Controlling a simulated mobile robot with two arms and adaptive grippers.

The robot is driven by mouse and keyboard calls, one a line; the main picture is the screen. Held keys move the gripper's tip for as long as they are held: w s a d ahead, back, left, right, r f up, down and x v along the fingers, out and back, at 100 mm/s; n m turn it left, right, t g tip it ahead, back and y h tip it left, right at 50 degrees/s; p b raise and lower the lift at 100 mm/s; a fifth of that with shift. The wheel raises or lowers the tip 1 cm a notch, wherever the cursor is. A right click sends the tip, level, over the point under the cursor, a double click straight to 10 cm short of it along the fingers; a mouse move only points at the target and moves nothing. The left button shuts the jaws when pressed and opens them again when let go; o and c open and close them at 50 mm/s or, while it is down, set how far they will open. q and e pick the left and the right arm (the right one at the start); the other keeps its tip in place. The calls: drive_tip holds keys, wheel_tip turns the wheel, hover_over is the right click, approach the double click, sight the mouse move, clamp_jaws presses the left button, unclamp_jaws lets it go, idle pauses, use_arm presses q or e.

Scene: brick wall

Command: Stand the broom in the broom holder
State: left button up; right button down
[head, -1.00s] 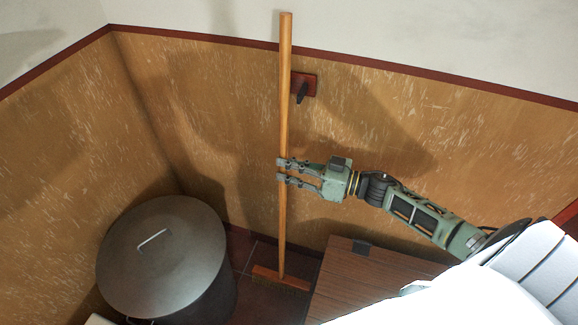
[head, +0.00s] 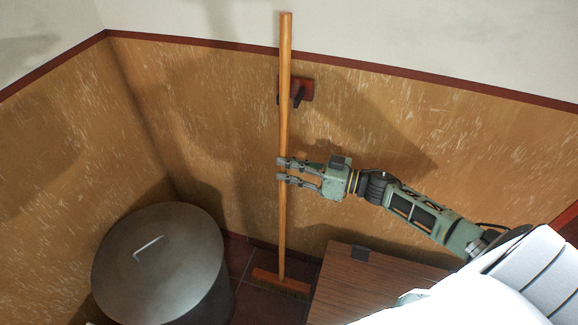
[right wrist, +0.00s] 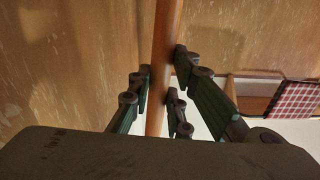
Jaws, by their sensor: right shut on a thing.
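The broom (head: 284,105) stands upright, with its long wooden handle in front of the wall and its brush head (head: 281,283) low at the floor. My right gripper (head: 281,171) is shut on the handle around its middle; the right wrist view also shows the handle (right wrist: 163,70) between the fingers (right wrist: 159,95). The broom holder (head: 307,89) is a dark red plate with a dark peg on the wall. The handle passes in front of its left part; whether they touch I cannot tell. My left gripper is out of view.
A large lidded metal bin (head: 160,262) stands at the left. A brown wooden cabinet top (head: 375,285) is right of the broom head. A narrow strip of tiled floor (head: 238,258) lies between them. A checked cloth (right wrist: 293,100) shows in the right wrist view.

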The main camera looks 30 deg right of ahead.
drive_tip(key=shift+w+d+r, duration=0.1)
drive_tip(key=shift+w+d+b, duration=0.55)
drive_tip(key=shift+w+d, duration=0.05)
drive_tip(key=shift+d, duration=0.1)
drive_tip(key=shift+w+d, duration=0.1)
drive_tip(key=shift+w+d+b, duration=0.5)
drive_tip(key=shift+w+d, duration=0.1)
idle(0.5)
